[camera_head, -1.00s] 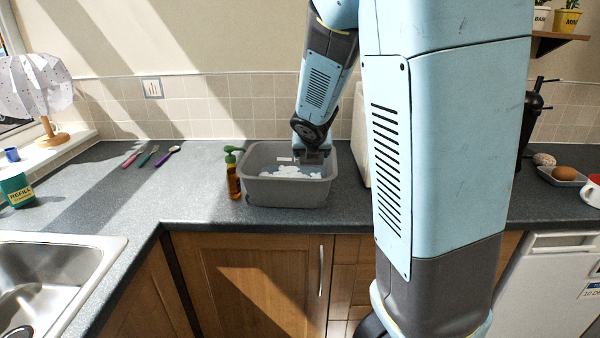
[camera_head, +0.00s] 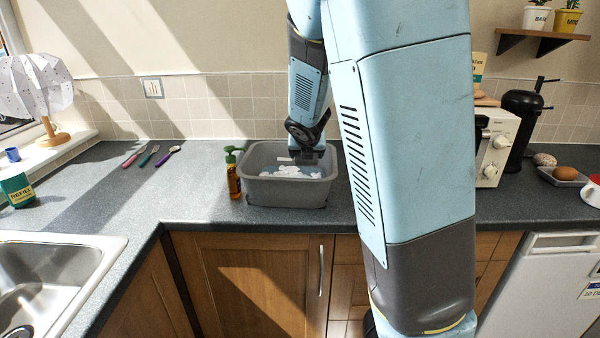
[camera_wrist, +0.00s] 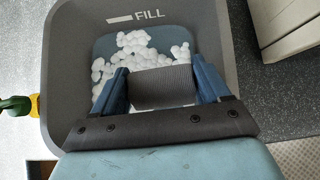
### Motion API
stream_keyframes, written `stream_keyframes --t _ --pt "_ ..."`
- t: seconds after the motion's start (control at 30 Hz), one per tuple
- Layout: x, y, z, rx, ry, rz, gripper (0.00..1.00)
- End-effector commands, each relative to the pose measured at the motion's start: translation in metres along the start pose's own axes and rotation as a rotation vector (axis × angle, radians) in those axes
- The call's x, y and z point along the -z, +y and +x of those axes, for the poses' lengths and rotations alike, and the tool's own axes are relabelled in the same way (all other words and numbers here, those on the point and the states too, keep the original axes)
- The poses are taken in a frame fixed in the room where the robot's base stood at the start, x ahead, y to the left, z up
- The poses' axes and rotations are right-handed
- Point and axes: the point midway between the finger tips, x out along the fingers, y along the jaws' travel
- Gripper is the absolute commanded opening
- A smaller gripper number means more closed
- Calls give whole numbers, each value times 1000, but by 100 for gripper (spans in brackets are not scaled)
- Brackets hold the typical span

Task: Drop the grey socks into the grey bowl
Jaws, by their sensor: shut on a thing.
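The grey bowl (camera_head: 287,193) is a deep grey tub on the counter, holding bluish water and white foam. In the wrist view its rim (camera_wrist: 222,40) surrounds my gripper, and a white FILL mark shows on its inner wall. My gripper (camera_head: 306,158) points down over the bowl's right part. In the wrist view my gripper (camera_wrist: 163,80) is shut on the grey socks (camera_wrist: 163,88), a dark ribbed bundle between the two blue fingers. Foam lies below and beyond them. Whether the socks touch the water I cannot tell. The head view does not show the socks clearly.
An amber bottle with a green pump (camera_head: 233,177) stands just left of the bowl; it also shows in the wrist view (camera_wrist: 18,106). A cream appliance (camera_head: 492,150) and a black machine (camera_head: 520,120) stand to the right. The counter left of the bottle is mostly clear.

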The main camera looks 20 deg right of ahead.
Motion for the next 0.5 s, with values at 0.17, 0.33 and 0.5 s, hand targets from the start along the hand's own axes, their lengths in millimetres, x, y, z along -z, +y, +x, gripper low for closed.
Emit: stream_keyframes --t 0.17,0.33,0.5 --pt "1 2 12 4 -1 0 47" --pt "4 6 25 4 1 -1 47" --pt "6 10 43 5 1 -1 47"
